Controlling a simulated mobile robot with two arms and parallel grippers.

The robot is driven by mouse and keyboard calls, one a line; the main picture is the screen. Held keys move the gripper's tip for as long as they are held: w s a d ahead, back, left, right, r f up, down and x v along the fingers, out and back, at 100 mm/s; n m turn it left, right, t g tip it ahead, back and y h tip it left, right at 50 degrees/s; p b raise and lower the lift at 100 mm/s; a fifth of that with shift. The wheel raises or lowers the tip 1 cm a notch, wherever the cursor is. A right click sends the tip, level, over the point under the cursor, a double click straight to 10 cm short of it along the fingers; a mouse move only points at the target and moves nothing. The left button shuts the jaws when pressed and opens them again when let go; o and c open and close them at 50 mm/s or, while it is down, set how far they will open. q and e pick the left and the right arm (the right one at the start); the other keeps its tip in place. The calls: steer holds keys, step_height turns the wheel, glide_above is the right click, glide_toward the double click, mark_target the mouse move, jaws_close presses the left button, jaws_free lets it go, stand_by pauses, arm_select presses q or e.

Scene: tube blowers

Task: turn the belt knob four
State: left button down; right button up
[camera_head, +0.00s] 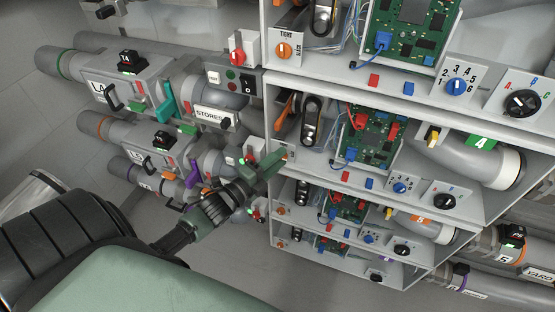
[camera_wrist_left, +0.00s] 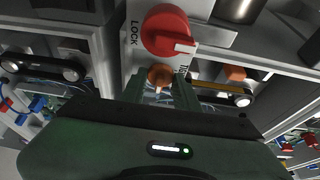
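My left gripper (camera_head: 274,163) reaches from the lower left to the left edge of the second shelf, the row with the green "4" plate (camera_head: 481,143). In the left wrist view an orange knob (camera_wrist_left: 160,77) sits between my two fingertips (camera_wrist_left: 162,86). The fingers are close together, about the knob's width apart, and look shut on it. Parts of the label "LOCK" (camera_wrist_left: 134,33) and of "TIGHT" show beside it. In the head view the gripper hides this knob. A like orange knob (camera_head: 284,50) shows on the top row. My right gripper is not in view.
A red knob (camera_wrist_left: 167,30) with a pale bar stands just beyond the orange one. Shelves hold green circuit boards (camera_head: 372,137), black belts (camera_head: 311,122) and dials (camera_head: 456,87). Grey pipes with valves (camera_head: 125,90) lie at the left. Floor (camera_head: 235,258) shows below.

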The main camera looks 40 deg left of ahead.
arm_select(q)
steer(key=shift+f, duration=0.1)
steer(key=n+t+y+b, duration=0.1)
steer(key=n+y+b, duration=0.1)
steer(key=n, duration=0.5)
steer(key=n+t+y+b, duration=0.1)
steer(key=n+y+b, duration=0.1)
steer(key=n, duration=0.5)
steer(key=n+t+y+b, duration=0.2)
steer(key=n+y, duration=0.1)
steer(key=n, duration=0.5)
steer(key=shift+d+f+y, duration=0.25)
steer(key=shift+y, duration=0.15)
steer(key=shift+n, duration=0.4)
steer(key=c, duration=1.4)
jaws_free()
steer(key=shift+o, duration=0.2)
steer(key=shift+r, duration=0.1)
